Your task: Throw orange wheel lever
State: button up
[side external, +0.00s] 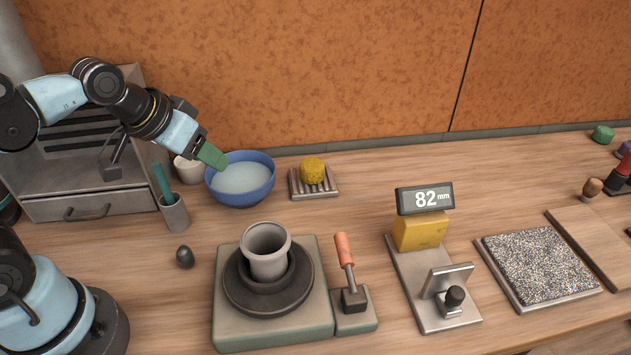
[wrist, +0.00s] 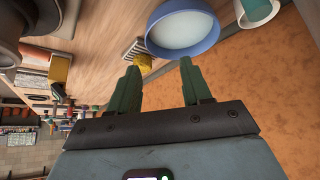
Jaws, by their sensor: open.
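The orange-handled lever (side external: 345,252) stands on a small grey base (side external: 353,318) at the right side of the potter's wheel. Its handle is almost upright, leaning slightly to the left. The wheel has a dark round head (side external: 240,292) on a grey-green block, and a grey clay pot (side external: 264,252) sits on it. My gripper (side external: 213,156) is at the upper left, above the rim area of the blue bowl, well away from the lever. In the wrist view, my gripper (wrist: 158,85) shows two green fingers apart with nothing between them.
A blue bowl (side external: 240,196) of pale liquid is below my gripper; it also shows in the wrist view (wrist: 214,38). A yellow sponge (side external: 312,170) lies on a slatted dish. A gauge reading 82 mm (side external: 425,198) stands right of the lever. A dark egg-shaped thing (side external: 185,257) lies left of the wheel.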

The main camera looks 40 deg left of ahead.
jog(key=w+d+r+n+g, duration=0.1)
jog(key=w+r, duration=0.1)
jog(key=w, duration=0.3)
jog(key=w+d+r+n+g, duration=0.1)
jog(key=w+r+n+g, duration=0.1)
jog(key=w, duration=0.4)
jog(key=shift+d+r+n+g, duration=0.3)
jog(key=shift+d+r, duration=0.05)
jog(key=shift+w, duration=0.1)
jog(key=shift+d, duration=0.1)
jog(key=shift+c, duration=1)
jog(key=d+m, duration=0.1)
jog(key=d, duration=0.1)
jog(key=s+d+m, duration=0.1)
jog(key=d, duration=0.2)
jog(key=d+m, duration=0.2)
jog(key=shift+s+d+r+h, duration=0.2)
jog(key=shift+d+r+h, duration=0.1)
jog(key=shift+r+h, duration=0.1)
grip_shut()
jog(key=m+g, duration=0.1)
jog(key=m, duration=0.8)
send_near(347, 246)
jog(key=shift+h, duration=0.3)
jog(key=x, duration=0.5)
jog(key=shift+w, duration=0.25)
jog(key=shift+a+f, duration=0.15)
jog(key=shift+f, duration=0.6)
